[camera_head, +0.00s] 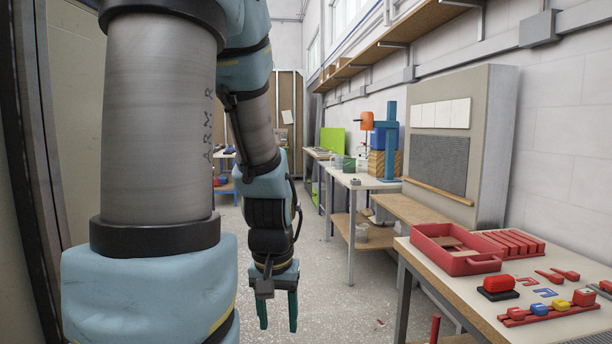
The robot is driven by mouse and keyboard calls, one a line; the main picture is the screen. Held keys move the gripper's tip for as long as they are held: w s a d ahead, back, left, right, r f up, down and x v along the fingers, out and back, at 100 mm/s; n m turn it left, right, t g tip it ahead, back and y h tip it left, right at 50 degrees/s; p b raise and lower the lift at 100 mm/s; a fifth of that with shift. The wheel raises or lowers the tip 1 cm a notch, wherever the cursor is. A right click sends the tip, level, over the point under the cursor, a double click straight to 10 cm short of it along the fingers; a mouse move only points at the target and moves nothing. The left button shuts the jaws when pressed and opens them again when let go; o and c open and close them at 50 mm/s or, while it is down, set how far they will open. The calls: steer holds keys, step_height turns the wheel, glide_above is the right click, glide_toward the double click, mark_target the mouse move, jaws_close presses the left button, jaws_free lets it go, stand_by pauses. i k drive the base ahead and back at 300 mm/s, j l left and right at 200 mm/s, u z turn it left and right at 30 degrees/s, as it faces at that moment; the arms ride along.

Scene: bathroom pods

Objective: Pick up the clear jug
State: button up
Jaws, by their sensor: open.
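I cannot make out a clear jug for certain in the head view. Small pale and greenish containers (349,164) stand on the white-topped workbench (362,181) in the middle distance, too small to tell apart. My gripper (278,327) hangs pointing down over the floor, left of the workbenches. Its two green fingers are apart with nothing between them. It touches nothing that I can see.
A near table at right holds a red tray (475,264), red blocks (515,242) and small coloured parts. A tall grey panel (455,140) stands behind it. A blue upright fixture (391,142) is on the farther bench. The floor aisle (338,306) is mostly clear.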

mark_target(339, 162)
steer(key=i+u, duration=0.1)
steer(key=i, duration=7.15)
steer(key=i+z, duration=0.1)
steer(key=i, duration=0.35)
steer(key=i+j, duration=0.15)
steer(key=i, duration=0.25)
steer(key=i+z, duration=0.05)
